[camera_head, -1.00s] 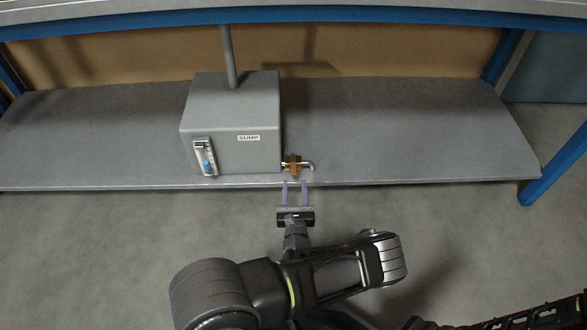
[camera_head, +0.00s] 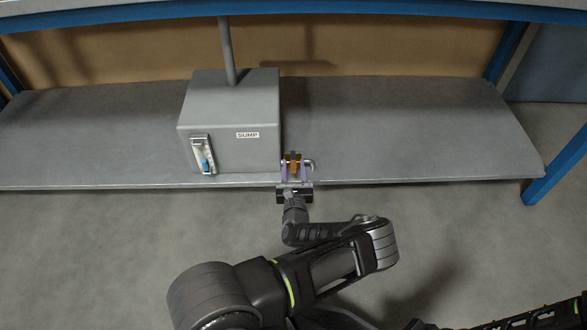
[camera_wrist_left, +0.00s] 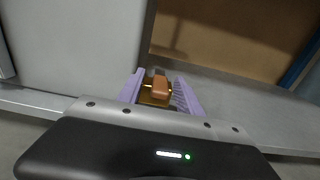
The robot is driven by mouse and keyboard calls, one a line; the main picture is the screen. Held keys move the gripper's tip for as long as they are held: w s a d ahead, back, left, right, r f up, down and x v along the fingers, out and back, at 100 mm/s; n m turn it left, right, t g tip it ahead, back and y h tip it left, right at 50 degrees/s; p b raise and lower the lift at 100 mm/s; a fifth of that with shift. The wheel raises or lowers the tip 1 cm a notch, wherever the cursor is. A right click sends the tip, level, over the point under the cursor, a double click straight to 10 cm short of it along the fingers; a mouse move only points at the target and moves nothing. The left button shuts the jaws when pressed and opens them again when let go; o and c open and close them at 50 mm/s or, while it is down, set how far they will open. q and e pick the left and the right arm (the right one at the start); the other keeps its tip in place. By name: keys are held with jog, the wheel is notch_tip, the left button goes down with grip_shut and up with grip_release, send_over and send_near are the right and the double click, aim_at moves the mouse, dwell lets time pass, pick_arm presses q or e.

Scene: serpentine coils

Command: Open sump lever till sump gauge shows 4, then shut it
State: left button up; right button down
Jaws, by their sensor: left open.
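The grey sump box (camera_head: 229,120), labelled SUMP, stands on the lower shelf. Its gauge (camera_head: 203,154) is on the front face at the left, with blue low in the tube; the reading is too small to tell. The orange-brown sump lever (camera_head: 292,162) is on the valve at the box's lower right. My left gripper (camera_head: 296,172) is open, its purple fingers on either side of the lever. In the left wrist view the lever (camera_wrist_left: 160,88) sits between the two fingers (camera_wrist_left: 160,93), with gaps visible beside it. My right gripper is not in view.
A grey pipe (camera_head: 227,52) rises from the box top. The shelf (camera_head: 420,135) is bare right of the valve. A blue upper beam (camera_head: 300,14) and a blue leg (camera_head: 556,166) bound the space.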

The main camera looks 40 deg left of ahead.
pick_arm(q)
grip_shut()
dwell(0.4)
dwell(1.0)
